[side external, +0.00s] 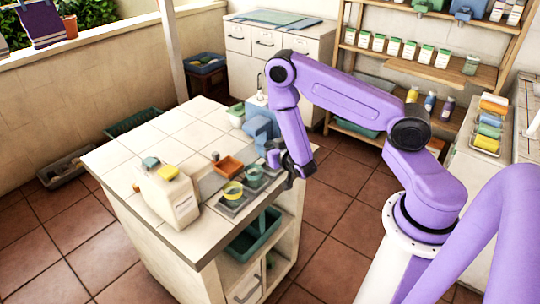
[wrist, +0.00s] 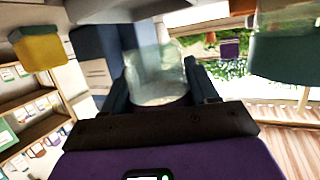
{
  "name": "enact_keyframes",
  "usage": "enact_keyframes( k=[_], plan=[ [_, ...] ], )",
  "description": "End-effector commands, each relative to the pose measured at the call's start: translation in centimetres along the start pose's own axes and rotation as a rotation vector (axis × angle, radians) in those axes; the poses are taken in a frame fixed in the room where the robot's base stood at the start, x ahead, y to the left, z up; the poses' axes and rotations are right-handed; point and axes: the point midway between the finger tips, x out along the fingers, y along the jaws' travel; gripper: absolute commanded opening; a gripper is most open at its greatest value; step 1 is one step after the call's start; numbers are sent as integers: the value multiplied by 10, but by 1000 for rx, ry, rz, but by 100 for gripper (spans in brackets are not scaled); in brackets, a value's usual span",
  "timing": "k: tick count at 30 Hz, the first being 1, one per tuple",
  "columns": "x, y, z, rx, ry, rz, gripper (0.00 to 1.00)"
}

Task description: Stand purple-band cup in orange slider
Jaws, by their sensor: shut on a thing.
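My gripper (side external: 291,166) is at the right edge of the tiled counter and is shut on the purple-band cup (side external: 273,158). In the wrist view, the clear cup (wrist: 155,75) sits between my two fingers (wrist: 160,90), with a purple band low on it. An orange square holder (side external: 229,166), which looks like the orange slider, lies on the counter to the left of the held cup. It looks empty. I cannot tell the exact height of the cup above the counter.
The counter's back left tiles (side external: 155,135) are clear.

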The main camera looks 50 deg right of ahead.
Motion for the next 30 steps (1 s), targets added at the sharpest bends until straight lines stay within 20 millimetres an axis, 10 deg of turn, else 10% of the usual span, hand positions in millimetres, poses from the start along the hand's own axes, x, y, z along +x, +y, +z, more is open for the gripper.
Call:
enact_keyframes(
  k=[23, 24, 25, 30],
  plan=[
    [10, 0, 34, -1, 0, 0, 29],
    [10, 0, 34, -1, 0, 0, 68],
    [10, 0, 34, -1, 0, 0, 78],
    [10, 0, 34, -1, 0, 0, 84]
  ],
)
